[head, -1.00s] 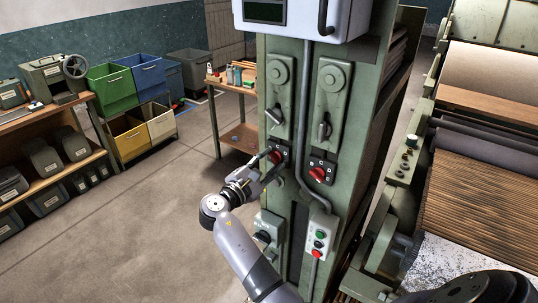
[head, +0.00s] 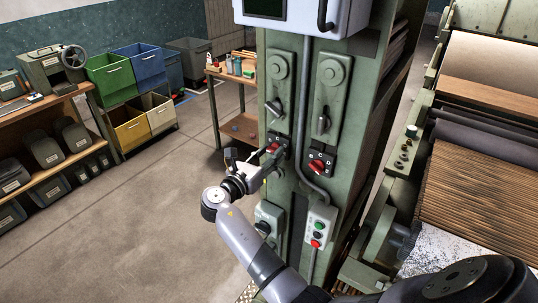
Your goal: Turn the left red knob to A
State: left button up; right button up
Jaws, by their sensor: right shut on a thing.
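The left red knob (head: 273,148) sits on a small dark plate on the left side of the green machine column. My right gripper (head: 267,157) comes at it from the lower left and is shut on it. The fingers cover part of the knob and its plate, so I cannot read its letters or tell which mark it points to. A second red knob (head: 317,166) sits on a similar dark plate to the right, clear of the gripper. My left gripper is not in view.
A conduit (head: 302,130) runs down the column between the two knobs. Below are a push-button box (head: 319,228) and a black rotary switch (head: 264,227). Grey levers (head: 323,122) stand above the knobs. The floor at left is open.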

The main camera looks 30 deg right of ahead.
jog(key=n, duration=0.4)
jog(key=shift+f+n, duration=0.2)
jog(key=shift+n, duration=0.2)
dwell(0.4)
jog(key=o, duration=1.1)
jog(key=shift+r, duration=0.1)
jog(key=shift+o, duration=0.2)
jog(key=v, duration=0.7)
jog(key=shift+a, duration=0.3)
jog(key=shift+s, duration=0.1)
